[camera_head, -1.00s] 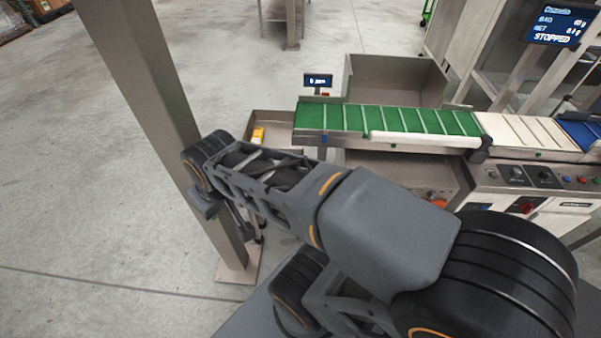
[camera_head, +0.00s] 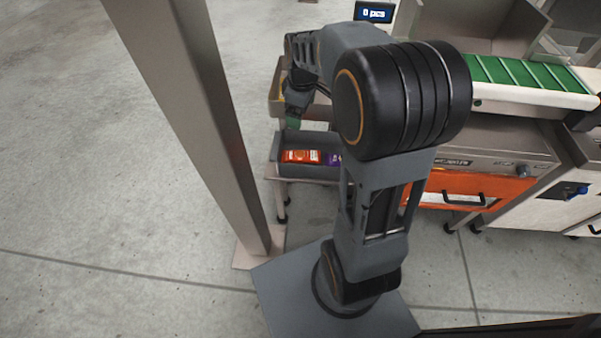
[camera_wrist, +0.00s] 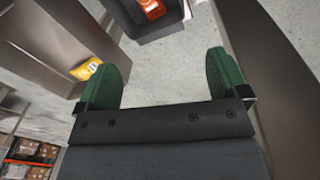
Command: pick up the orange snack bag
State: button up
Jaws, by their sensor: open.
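The orange snack bag (camera_head: 301,156) lies in a low grey tray (camera_head: 290,140) left of the machine. It also shows at the top edge of the wrist view (camera_wrist: 152,8), partly cut off, inside the dark tray (camera_wrist: 176,24). My gripper (camera_wrist: 165,80) is open with nothing between its two green fingers, and the bag is some way beyond the fingertips. In the head view my gripper (camera_head: 293,122) is above and behind the tray, partly hidden by my arm.
A purple bag (camera_head: 334,159) lies right of the orange one, partly hidden by my arm. A yellow bag (camera_wrist: 86,69) lies on a metal surface in the wrist view. A steel post (camera_head: 195,110) stands to the left. A green conveyor (camera_head: 520,75) is at right.

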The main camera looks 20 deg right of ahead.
jog(key=w+d+f+n+g+b, duration=0.1)
jog(key=w+d+f+n+b, duration=0.2)
jog(key=f, duration=0.5)
jog(key=w+d+f+n+b, duration=0.1)
jog(key=w+f+b, duration=0.25)
jog(key=f, duration=0.35)
jog(key=b, duration=0.4)
send_over(307, 154)
jog(key=f, duration=0.8)
jog(key=shift+w+a, duration=0.15)
jog(key=shift+a, duration=0.05)
jog(key=shift+d+f+b, duration=0.2)
jog(key=shift+f+b, duration=1.45)
jog(key=shift+f, duration=1.5)
jog(key=c, duration=1)
jog(key=shift+r, duration=0.1)
